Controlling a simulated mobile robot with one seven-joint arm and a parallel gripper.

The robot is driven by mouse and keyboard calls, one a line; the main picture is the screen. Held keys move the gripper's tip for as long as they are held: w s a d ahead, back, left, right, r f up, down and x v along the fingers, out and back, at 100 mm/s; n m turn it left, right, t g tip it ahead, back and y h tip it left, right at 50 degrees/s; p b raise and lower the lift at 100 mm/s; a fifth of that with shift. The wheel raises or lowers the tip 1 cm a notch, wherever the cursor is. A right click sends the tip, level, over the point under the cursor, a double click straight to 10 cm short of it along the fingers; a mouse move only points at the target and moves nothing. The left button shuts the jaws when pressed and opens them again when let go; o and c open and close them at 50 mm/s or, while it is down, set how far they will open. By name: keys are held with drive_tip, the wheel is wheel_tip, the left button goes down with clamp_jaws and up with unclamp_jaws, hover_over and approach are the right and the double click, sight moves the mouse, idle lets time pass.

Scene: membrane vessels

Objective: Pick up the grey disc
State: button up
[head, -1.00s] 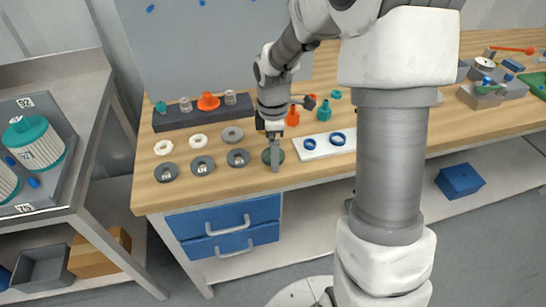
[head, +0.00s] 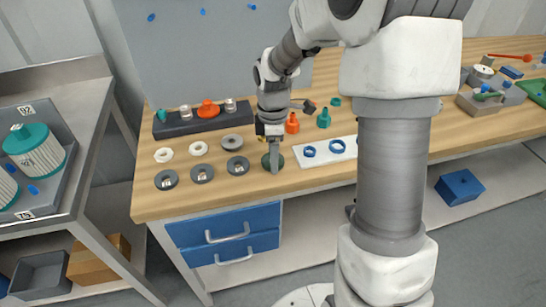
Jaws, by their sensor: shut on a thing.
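My gripper (head: 273,168) points down at the front of the wooden bench and is shut on a dark greenish disc (head: 265,161). The finger hides the middle of this disc, and I cannot tell whether it touches the bench top. A lighter grey disc with a central hole (head: 232,143) lies flat to the left, apart from my gripper. Three dark grey discs with pale centre marks lie in a front row: the left one (head: 160,184), the middle one (head: 196,177) and the right one (head: 230,170).
Two white rings (head: 164,155) lie behind the front row. A dark rack (head: 185,127) with small fittings stands behind them. A white plate (head: 326,151) with blue rings is right of my gripper. Orange (head: 292,123) and green (head: 323,118) fittings stand close behind.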

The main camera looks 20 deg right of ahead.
drive_tip(key=r, duration=0.2)
drive_tip(key=d+r+p, duration=0.1)
drive_tip(key=r, duration=0.1)
drive_tip(key=shift+s, duration=0.2)
drive_tip(key=s+d+r+p, duration=0.4)
drive_tip(key=d+r+p, duration=0.1)
drive_tip(key=d+r, duration=0.4)
drive_tip(key=shift+s+d+r, duration=0.2)
drive_tip(key=shift+s+r, duration=0.1)
drive_tip(key=shift+r, duration=0.25)
